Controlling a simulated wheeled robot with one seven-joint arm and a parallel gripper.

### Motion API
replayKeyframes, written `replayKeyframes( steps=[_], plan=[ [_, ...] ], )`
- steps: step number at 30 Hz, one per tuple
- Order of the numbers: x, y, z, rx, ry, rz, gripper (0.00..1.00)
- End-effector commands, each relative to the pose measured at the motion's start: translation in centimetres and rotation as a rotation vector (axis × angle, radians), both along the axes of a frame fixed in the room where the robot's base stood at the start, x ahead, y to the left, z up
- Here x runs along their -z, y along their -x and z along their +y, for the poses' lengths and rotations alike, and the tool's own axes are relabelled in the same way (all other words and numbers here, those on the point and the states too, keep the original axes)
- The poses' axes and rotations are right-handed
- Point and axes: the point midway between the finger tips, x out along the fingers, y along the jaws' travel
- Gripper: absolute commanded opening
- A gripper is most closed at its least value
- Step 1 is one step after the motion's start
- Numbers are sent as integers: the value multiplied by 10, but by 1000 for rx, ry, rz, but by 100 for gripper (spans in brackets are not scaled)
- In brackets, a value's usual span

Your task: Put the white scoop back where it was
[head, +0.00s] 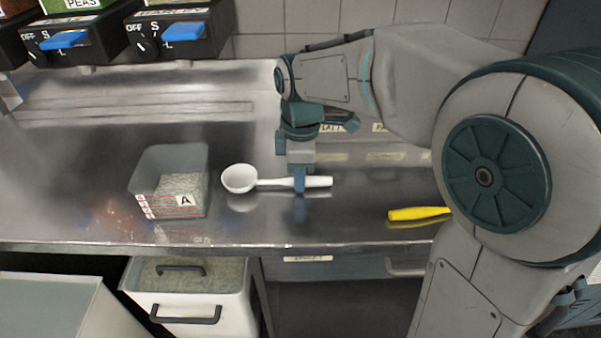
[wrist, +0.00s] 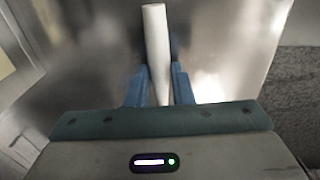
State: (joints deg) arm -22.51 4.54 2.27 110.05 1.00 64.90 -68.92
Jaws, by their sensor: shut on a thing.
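The white scoop (head: 240,179) is in the middle of the head view, its bowl to the left and its handle to the right. My gripper (head: 299,184) points down and is shut on the scoop's handle. In the wrist view the white handle (wrist: 156,45) lies between the two blue fingers of my gripper (wrist: 158,85), and the bowl is out of sight. The scoop is level at or just above the steel counter (head: 260,222); I cannot tell whether it touches it.
A clear container marked A (head: 170,180) with grainy contents stands left of the scoop. A yellow-handled tool (head: 418,213) lies to the right near the front edge. Dispensers with blue levers (head: 180,31) hang at the back left. A white bin (head: 190,300) sits under the counter.

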Motion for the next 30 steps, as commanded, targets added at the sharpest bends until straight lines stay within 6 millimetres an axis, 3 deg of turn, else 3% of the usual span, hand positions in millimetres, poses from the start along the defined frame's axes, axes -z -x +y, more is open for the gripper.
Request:
replayKeyframes(
  steps=[4,5,6,7,15,19,30],
  plan=[
    [5,0,0,0,0,0,0],
    [4,0,0,0,0,0,29],
    [3,0,0,0,0,0,40],
    [3,0,0,0,0,0,43],
    [2,0,0,0,0,0,43],
    [-8,0,0,0,0,-1,43],
    [-84,-1,-1,0,-1,-3,43]
  ],
)
